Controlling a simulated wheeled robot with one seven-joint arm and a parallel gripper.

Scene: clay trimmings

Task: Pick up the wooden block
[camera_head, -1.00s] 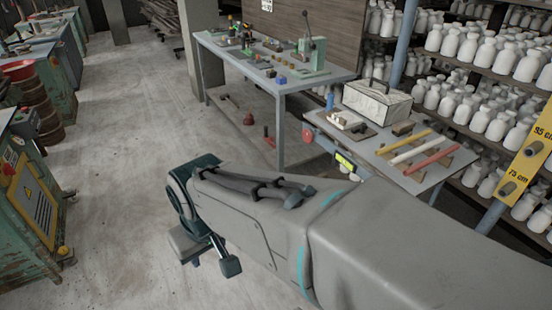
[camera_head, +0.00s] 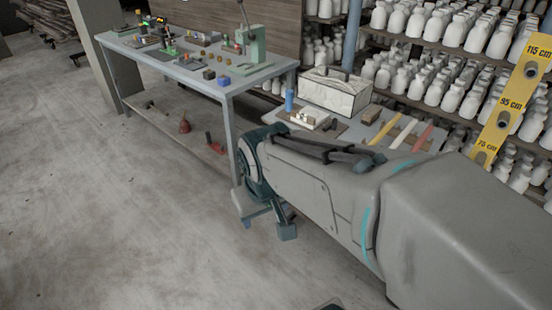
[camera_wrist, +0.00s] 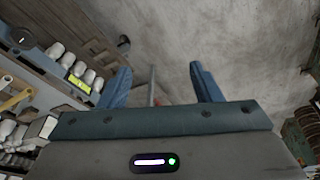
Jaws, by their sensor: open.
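A brown block (camera_head: 372,115), which looks wooden, lies on the small side table (camera_head: 436,141) near the white box. Smaller tan and brown cubes (camera_head: 208,74) sit on the long workbench (camera_head: 175,67); I cannot tell their material. My gripper (camera_head: 268,228) hangs over the floor in front of the workbench, apart from both tables. In the wrist view my gripper (camera_wrist: 161,88) has its two blue fingers spread with nothing held between them. No block can be made out clearly in the wrist view. My arm hides part of the side table.
A white box (camera_head: 335,92), a blue cylinder (camera_head: 290,101) and coloured bars (camera_head: 420,140) crowd the side table. A green press (camera_head: 256,47) stands on the workbench. Shelves of white bottles (camera_head: 420,75) and a yellow height marker (camera_head: 510,100) are at right. Open floor (camera_head: 110,210) lies left.

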